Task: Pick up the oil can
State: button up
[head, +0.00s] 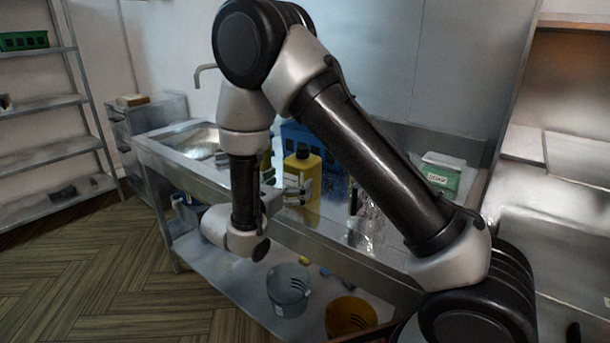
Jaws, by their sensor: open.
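A yellow can with a dark cap (302,168), which I take to be the oil can, stands upright on the metal counter (265,222). My gripper (300,191) is open at the can's lower left side, with its fingers pointing right toward the can. The fingers overlap the can's edge in the picture. I cannot tell whether they touch it or reach around it. My arm hides part of the counter to the left and right of the can.
A blue crate (296,134) stands behind the can. A shiny clear item (368,225) and a green-and-white box (442,178) are to the right. A sink (200,143) is at the left.

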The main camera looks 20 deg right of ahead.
aim_at(302, 148)
jog(key=x, duration=0.6)
jog(key=shift+c, duration=0.2)
jog(key=c, duration=1.1)
notch_tip(302, 148, up, 10)
jog(key=shift+s+r, duration=0.1)
